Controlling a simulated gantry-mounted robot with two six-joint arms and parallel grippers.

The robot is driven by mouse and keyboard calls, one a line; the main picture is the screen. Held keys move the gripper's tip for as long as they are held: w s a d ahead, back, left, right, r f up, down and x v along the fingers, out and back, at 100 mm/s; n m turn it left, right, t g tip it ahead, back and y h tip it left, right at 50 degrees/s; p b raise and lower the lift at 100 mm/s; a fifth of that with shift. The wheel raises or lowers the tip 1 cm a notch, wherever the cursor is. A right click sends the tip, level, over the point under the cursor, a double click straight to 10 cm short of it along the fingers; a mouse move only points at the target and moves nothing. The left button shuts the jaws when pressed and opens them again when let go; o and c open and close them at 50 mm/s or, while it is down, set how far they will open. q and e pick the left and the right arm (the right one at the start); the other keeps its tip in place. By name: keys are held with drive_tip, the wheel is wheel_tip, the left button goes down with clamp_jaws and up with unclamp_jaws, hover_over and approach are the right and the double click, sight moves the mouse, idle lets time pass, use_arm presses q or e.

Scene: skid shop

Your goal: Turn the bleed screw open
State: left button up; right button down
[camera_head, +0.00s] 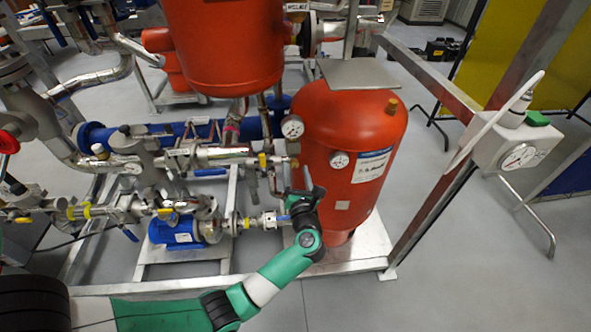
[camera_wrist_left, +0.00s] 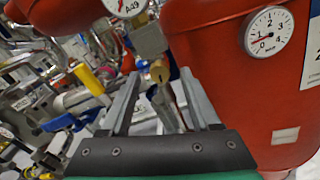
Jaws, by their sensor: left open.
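A small round brass piece with a dark slot, which looks like the bleed screw (camera_wrist_left: 159,72), shows in the left wrist view on a brass fitting beside the red vessel. My left gripper (camera_wrist_left: 160,75) is open, and its two grey fingers appear on either side of the brass piece. I cannot tell how far the fingertips are from it; no contact shows. In the head view my left gripper (camera_head: 301,196) is in front of the red vessel (camera_head: 349,130), by the pipework at its left. The screw is too small to make out there. My right gripper is not in view.
Pressure gauges (camera_head: 339,159) (camera_wrist_left: 269,30) sit on and beside the vessel, close to the gripper. A yellow-handled valve (camera_wrist_left: 88,79) and pipes crowd the left. A blue pump (camera_head: 172,230) stands lower left. A steel frame post (camera_head: 440,190) rises at right; open floor lies beyond.

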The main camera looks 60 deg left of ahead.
use_arm(q)
drive_tip(key=p+v, duration=0.2)
drive_tip(key=v, duration=0.9)
